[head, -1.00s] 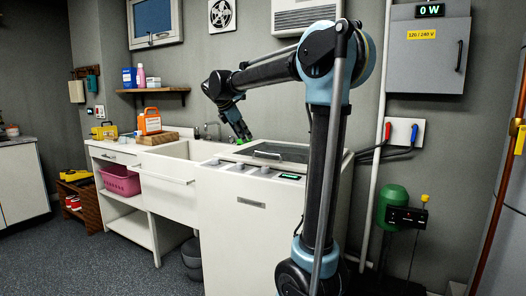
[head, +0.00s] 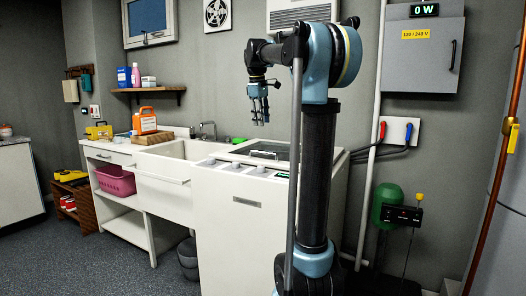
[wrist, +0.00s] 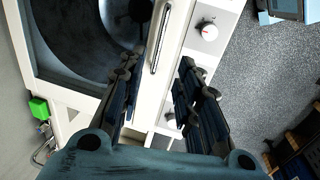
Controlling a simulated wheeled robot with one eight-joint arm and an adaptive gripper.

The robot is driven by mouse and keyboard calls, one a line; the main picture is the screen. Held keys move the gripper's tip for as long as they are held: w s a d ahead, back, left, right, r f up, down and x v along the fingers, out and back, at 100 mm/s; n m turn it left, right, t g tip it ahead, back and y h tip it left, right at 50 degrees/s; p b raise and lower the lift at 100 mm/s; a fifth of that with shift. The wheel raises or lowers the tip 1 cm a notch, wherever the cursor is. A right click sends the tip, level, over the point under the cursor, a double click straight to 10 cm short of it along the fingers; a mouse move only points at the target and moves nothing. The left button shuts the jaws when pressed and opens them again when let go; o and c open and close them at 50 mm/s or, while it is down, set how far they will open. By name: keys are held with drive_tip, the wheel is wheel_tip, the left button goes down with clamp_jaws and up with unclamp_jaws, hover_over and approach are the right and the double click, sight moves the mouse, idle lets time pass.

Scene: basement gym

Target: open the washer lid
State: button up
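The white washer (head: 240,222) stands in the middle of the head view, its lid (head: 278,147) lying flat and shut. The lid has a dark glass pane and a bar handle (head: 264,155) near its front edge. In the wrist view the dark round drum shows through the pane (wrist: 85,35), and the handle (wrist: 160,40) lies just ahead of the gap between the fingers. My gripper (head: 260,122) points down above the lid, apart from it. In the wrist view my gripper (wrist: 158,78) is open with nothing between its fingers.
Knobs (wrist: 205,31) line the washer's front panel beside the handle. A green object (wrist: 38,108) lies by the lid's far left corner. A sink counter (head: 160,162) with an orange jug (head: 145,121) adjoins on the left. A wall shelf (head: 150,90) hangs behind.

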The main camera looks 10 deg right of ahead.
drive_tip(key=f, duration=0.4)
drive_tip(key=w+d+f, duration=0.1)
drive_tip(key=f, duration=0.4)
drive_tip(key=w+f, duration=0.1)
drive_tip(key=f, duration=0.3)
drive_tip(key=shift+w+d+f, duration=0.1)
drive_tip(key=shift+d+f, duration=0.2)
drive_tip(key=shift+f, duration=0.1)
clamp_jaws()
